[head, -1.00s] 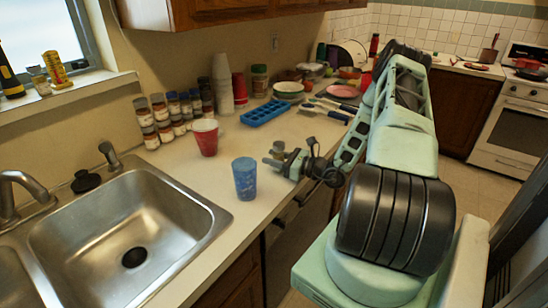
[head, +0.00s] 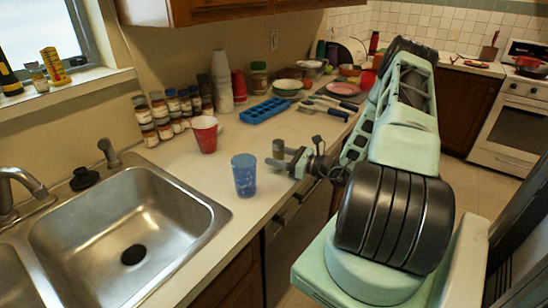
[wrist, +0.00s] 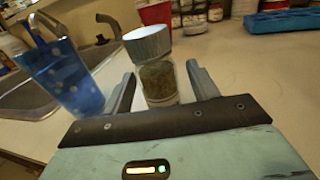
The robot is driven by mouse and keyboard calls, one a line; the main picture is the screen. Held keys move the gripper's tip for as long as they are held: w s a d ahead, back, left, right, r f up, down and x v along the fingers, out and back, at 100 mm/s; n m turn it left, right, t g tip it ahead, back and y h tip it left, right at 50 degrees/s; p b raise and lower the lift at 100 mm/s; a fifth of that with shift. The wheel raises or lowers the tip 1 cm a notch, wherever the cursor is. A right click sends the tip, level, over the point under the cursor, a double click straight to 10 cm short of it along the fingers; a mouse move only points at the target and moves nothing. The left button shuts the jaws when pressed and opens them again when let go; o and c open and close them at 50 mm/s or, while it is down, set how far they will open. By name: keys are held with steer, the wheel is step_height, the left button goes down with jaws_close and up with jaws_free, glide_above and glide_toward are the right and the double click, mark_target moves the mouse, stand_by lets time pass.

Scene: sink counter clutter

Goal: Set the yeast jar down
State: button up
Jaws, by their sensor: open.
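The yeast jar (wrist: 158,82), a small clear jar with greenish-brown contents and a pale grey lid, stands upright on the counter (head: 215,220). In the wrist view it is between the two fingers of my gripper (wrist: 161,71), with a gap showing on each side. My gripper is open around it. In the head view the jar (head: 278,149) is small, at the far side of my gripper (head: 287,160), and partly hidden by it. The jar's base is partly hidden behind the gripper's body in the wrist view.
A blue spotted cup (head: 244,176) stands close to the left, near the counter edge. A red cup (head: 204,136) is behind it, with stacked spice jars (head: 160,118) along the wall. A blue ice tray (head: 266,110) lies further back. The steel sink (head: 75,240) is left.

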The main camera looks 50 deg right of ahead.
steer(key=b+v, duration=0.2)
steer(key=v, duration=0.8)
steer(key=shift+b, duration=0.4)
steer(key=shift+s, duration=0.15)
